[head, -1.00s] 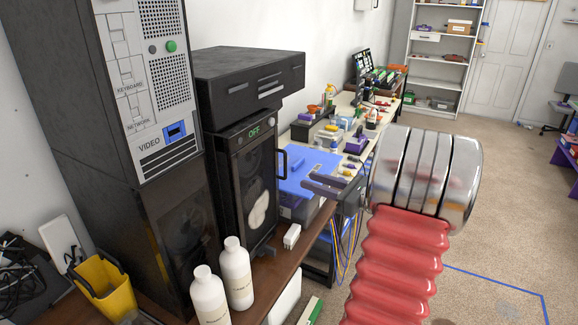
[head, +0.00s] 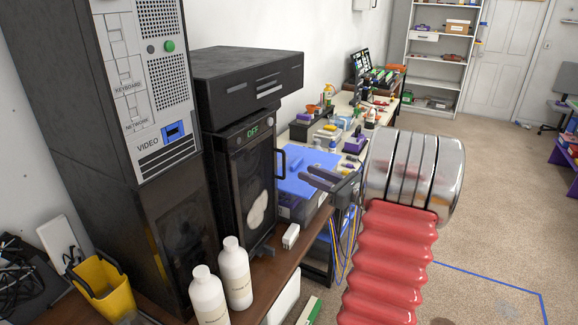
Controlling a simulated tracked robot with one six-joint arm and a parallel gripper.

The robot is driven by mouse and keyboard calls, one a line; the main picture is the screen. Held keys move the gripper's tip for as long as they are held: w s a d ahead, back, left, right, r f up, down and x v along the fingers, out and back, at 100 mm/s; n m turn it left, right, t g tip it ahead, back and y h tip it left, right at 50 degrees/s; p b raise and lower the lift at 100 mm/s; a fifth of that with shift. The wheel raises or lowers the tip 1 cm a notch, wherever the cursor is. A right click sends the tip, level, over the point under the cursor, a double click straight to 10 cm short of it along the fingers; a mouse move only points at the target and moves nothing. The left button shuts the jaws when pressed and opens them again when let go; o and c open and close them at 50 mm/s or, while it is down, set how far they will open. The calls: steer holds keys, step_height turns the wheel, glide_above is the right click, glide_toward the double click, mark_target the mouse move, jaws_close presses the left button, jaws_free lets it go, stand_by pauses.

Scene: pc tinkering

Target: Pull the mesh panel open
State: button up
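The mesh panel (head: 233,195) is the dark front of the black unit marked OFF. It looks closed. A pale patch shows on it. Its black handle (head: 283,162) stands out at its right edge. My gripper (head: 305,178) is to the right of the handle, with its two dark fingers pointing left toward it. A gap shows between the fingers, and nothing is held. The fingers appear apart from the handle, in front of a blue-lidded box in the picture.
A tall black computer tower (head: 155,100) stands left of the panel. Two white bottles (head: 235,270) and a small white block (head: 291,236) stand on the brown desk before it. A blue-lidded box (head: 300,160) is behind my gripper. A yellow bucket (head: 102,285) is at lower left.

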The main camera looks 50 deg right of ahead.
steer(key=w, duration=0.9)
steer(key=shift+a, duration=0.4)
steer(key=shift+c, duration=0.3)
jaws_close()
